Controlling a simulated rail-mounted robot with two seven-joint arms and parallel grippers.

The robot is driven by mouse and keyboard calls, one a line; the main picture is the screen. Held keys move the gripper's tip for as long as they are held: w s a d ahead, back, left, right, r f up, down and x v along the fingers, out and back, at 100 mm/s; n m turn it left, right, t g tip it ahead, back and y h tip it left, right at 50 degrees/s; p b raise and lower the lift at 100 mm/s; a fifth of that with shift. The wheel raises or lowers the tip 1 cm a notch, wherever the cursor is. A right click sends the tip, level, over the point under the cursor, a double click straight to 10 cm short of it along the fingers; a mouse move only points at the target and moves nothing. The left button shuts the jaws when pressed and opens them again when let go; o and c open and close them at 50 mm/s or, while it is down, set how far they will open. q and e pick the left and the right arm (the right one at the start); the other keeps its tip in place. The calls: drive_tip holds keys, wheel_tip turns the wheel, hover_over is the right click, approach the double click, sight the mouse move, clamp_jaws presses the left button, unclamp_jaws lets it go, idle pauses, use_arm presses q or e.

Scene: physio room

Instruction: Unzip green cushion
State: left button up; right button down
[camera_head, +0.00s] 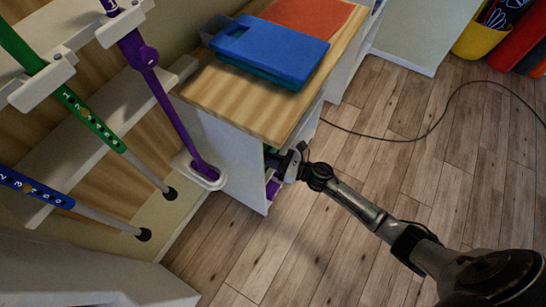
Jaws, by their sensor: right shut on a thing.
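A small patch of green, which looks like the green cushion (270,149), shows in the open side of a white cabinet with a wooden top. Most of it is hidden by the cabinet and my gripper, and no zip can be made out. My right gripper (281,163) reaches in from the right at the cabinet's open side, right beside the green patch. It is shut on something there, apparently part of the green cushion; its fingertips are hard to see. My left gripper is not in view.
Below the green is a purple item (273,187) in the cabinet (232,150). Crutch-like poles (168,105) stand at left. A dark cable (400,139) crosses the otherwise clear wood floor (400,165).

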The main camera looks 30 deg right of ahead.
drive_tip(key=c, duration=1.6)
unclamp_jaws()
drive_tip(key=shift+s+a+f, duration=0.1)
drive_tip(key=shift+f, duration=0.05)
drive_tip(key=o, duration=0.3)
drive_tip(key=shift+a, duration=0.2)
drive_tip(key=shift+o, duration=0.2)
drive_tip(key=shift+d, duration=0.15)
drive_tip(key=p+v, duration=0.3)
drive_tip(key=v, duration=1)
drive_tip(key=shift+s+d, duration=0.25)
drive_tip(key=shift+s, duration=0.1)
